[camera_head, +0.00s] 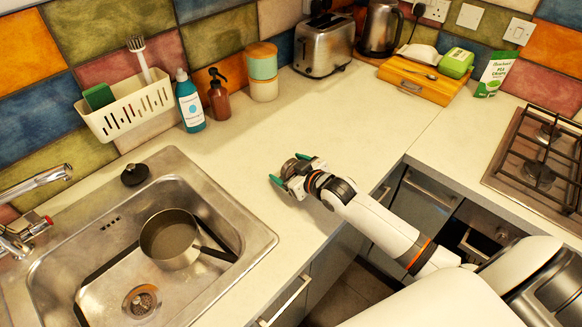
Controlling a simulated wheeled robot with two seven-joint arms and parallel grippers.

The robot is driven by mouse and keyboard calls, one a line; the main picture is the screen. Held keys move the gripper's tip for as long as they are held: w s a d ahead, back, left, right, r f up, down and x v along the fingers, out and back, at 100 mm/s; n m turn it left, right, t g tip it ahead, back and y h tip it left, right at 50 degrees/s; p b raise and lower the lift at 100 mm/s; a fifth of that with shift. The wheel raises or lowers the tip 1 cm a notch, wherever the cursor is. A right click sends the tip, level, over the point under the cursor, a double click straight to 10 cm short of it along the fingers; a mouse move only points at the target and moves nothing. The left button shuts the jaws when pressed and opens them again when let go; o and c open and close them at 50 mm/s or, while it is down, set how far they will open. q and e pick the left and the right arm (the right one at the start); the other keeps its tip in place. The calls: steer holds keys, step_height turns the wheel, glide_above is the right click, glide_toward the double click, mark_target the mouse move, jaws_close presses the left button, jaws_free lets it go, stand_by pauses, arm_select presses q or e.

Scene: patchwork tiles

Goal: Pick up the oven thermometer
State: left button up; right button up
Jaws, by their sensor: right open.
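My right gripper (289,169) reaches over the counter in the middle of the view, its green-tipped fingers spread apart and open. A small round dark-grey thing (290,168), which looks like the oven thermometer, sits on the counter between the fingertips. It is small and partly covered by the gripper, so I cannot tell whether a finger touches it. My left gripper is not in view.
The sink (262,237) with a saucepan (170,238) lies to the left. A teal bottle (190,103), brown spray bottle (219,100), stacked canisters (263,70) and toaster (323,45) stand along the wall. The gas hob (508,170) is at right. Counter around the gripper is clear.

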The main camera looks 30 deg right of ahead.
steer(key=shift+w+a+f, duration=0.15)
steer(key=shift+w+f, duration=0.15)
steer(key=shift+w, duration=0.3)
steer(key=c, duration=1.1)
steer(key=shift+r, duration=0.15)
